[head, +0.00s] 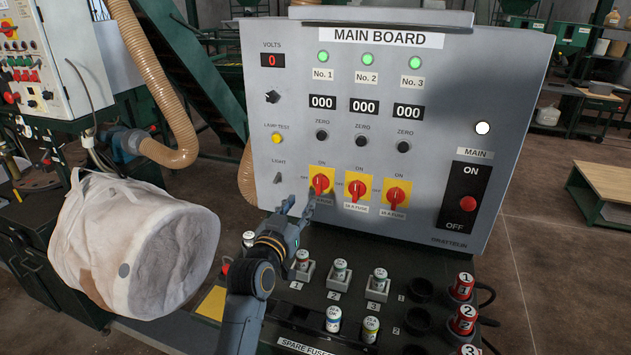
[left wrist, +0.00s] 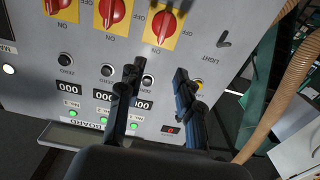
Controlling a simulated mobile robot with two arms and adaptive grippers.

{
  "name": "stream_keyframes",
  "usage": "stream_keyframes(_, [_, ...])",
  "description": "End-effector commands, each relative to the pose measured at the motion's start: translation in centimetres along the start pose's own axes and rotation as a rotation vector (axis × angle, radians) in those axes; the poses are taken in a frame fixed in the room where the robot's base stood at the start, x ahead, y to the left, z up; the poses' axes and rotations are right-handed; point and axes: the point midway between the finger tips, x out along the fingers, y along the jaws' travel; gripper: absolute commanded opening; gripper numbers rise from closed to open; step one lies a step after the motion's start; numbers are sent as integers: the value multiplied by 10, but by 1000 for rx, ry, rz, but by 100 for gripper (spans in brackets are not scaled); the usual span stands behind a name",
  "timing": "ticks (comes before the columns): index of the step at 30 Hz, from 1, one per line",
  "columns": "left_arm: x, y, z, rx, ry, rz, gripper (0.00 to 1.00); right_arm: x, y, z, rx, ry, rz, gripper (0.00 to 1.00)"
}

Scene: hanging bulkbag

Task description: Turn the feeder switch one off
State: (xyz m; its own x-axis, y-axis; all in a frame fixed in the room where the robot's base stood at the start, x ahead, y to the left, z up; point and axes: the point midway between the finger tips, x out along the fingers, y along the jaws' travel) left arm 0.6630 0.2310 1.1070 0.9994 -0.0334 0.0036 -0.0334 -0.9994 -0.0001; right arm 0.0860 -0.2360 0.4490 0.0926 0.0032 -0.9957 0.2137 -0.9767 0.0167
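The main board (head: 460,110) carries a row of three red rotary switches on yellow plates. Feeder switch one (head: 320,183) is the leftmost; its handle looks roughly upright, in line with the ON mark. The left wrist view is upside down, and there switch one (left wrist: 162,27) is the rightmost. My left gripper (head: 298,204) is just below and left of switch one, its fingers apart and empty. In the left wrist view my left gripper (left wrist: 159,75) shows both fingers spread, apart from the switch. My right gripper is in neither view.
Switches two (head: 357,189) and three (head: 395,194) sit close to the right. Green lamps (head: 323,57) are lit above. A fuse panel (head: 300,310) with several fuses juts out below the board. A white bag (head: 130,245) and a ribbed hose (head: 165,90) are at left.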

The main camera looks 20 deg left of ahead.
Motion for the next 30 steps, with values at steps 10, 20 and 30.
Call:
stream_keyframes(10, [69,0,-2,-1,-2,1,35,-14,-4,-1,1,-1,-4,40])
stream_keyframes(20, [110,0,0,0,-3,1,35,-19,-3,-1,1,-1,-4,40])
stream_keyframes(30, [117,0,1,0,-3,1,35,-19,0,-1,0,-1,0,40])
